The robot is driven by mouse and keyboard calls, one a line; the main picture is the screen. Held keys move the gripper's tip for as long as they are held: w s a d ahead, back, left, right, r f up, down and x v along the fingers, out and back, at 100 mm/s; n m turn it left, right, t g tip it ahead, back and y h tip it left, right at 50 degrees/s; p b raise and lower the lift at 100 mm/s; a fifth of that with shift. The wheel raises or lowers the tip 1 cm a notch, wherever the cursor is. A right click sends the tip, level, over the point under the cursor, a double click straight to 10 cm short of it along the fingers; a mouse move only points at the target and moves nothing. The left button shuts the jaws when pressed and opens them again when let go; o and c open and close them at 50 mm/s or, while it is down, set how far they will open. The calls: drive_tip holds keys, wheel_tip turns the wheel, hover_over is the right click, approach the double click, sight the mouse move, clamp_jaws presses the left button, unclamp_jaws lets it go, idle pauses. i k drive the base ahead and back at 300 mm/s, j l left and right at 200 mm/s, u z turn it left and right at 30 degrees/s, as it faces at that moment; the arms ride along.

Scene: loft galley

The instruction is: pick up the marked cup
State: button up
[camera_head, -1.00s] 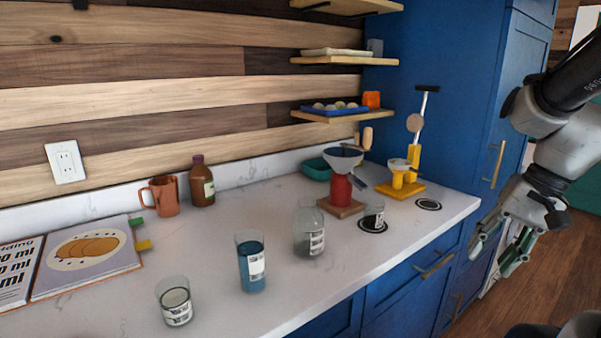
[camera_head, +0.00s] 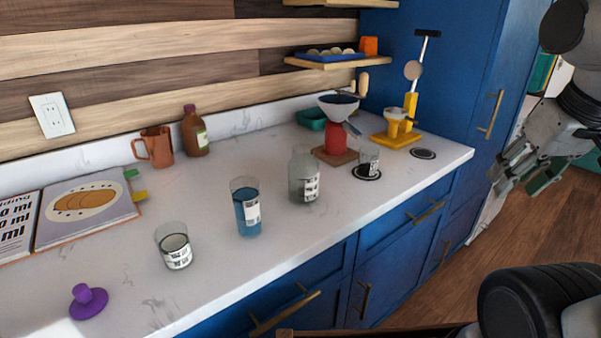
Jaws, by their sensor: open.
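Several clear vessels with white printed labels stand upright on the white counter; I cannot tell which one is the marked cup. A short glass (camera_head: 173,247) is nearest at the front left. A taller glass (camera_head: 246,212) holds blue liquid. A clear jar (camera_head: 303,176) stands right of it. A small glass (camera_head: 369,160) stands on a black ring at the right. My gripper (camera_head: 518,179) is open and empty at the far right, beyond the counter's front edge and apart from all the vessels.
A purple knobbed object (camera_head: 88,301) lies front left. An open book (camera_head: 85,212), an orange mug (camera_head: 154,147) and a brown bottle (camera_head: 195,133) are behind. A red grinder (camera_head: 336,137) and a yellow stand (camera_head: 399,130) are back right. An empty black ring (camera_head: 423,153) lies near the right end.

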sight(369, 156)
drive_tip(key=i+l+u, duration=0.2)
drive_tip(key=l, duration=0.2)
drive_tip(key=l+u, duration=0.2)
drive_tip(key=l, duration=0.15)
drive_tip(key=l+u, duration=0.2)
drive_tip(key=l, duration=0.25)
drive_tip(key=i, duration=0.05)
